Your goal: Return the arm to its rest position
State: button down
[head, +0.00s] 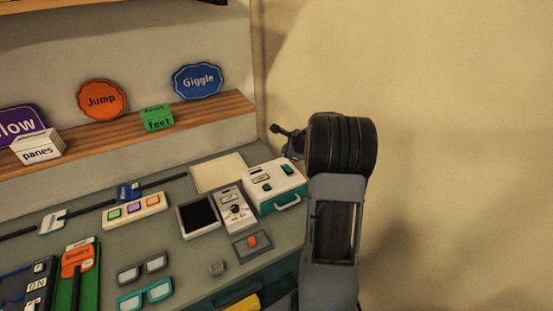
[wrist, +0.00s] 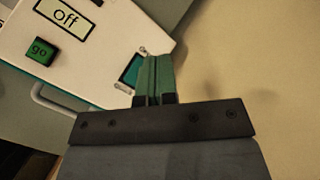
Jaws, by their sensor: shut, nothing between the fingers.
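My gripper (wrist: 157,62) shows in the wrist view with its two green fingers together and nothing between them. Its fingertips appear over or beside the right edge of a white box (wrist: 100,62), next to a small teal panel; I cannot tell if they touch. The box carries an "off" label (wrist: 66,17) and a green "go" button (wrist: 41,50). In the head view my arm rises at the right of the counter, and the white and teal box (head: 262,182) stands just left of it. The gripper's fingers are not clear in the head view, partly hidden behind my arm.
The grey counter (head: 200,262) holds a dark-screened tablet (head: 198,216), a white dial device (head: 234,207), a button strip (head: 134,210) and two pairs of glasses (head: 145,294). A wooden shelf (head: 205,112) with word signs runs behind. A bare wall (head: 460,130) fills the right.

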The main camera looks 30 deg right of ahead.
jog(key=shift+a+n, duration=0.2)
jog(key=shift+n, duration=0.3)
jog(key=s+a+f+n, duration=0.1)
jog(key=s+a+n+g+y, duration=0.1)
jog(key=s+f+n+g, duration=0.1)
jog(key=n, duration=0.1)
jog(key=shift+s+a+f, duration=0.35)
jog(key=shift+s+a, duration=0.05)
jog(key=s+a+r+n+g+h, duration=0.1)
jog(key=s+a+r+n, duration=0.5)
jog(key=s+a+n, duration=0.4)
jog(key=s+a+r+n+g, duration=0.1)
jog(key=s+a+r+n, duration=0.5)
jog(key=s+a+n, duration=0.4)
jog(key=s+a, duration=0.1)
jog(key=a, duration=0.2)
jog(key=shift+n+h, duration=0.3)
jog(key=shift+h, duration=0.1)
jog(key=shift+a+r, duration=0.1)
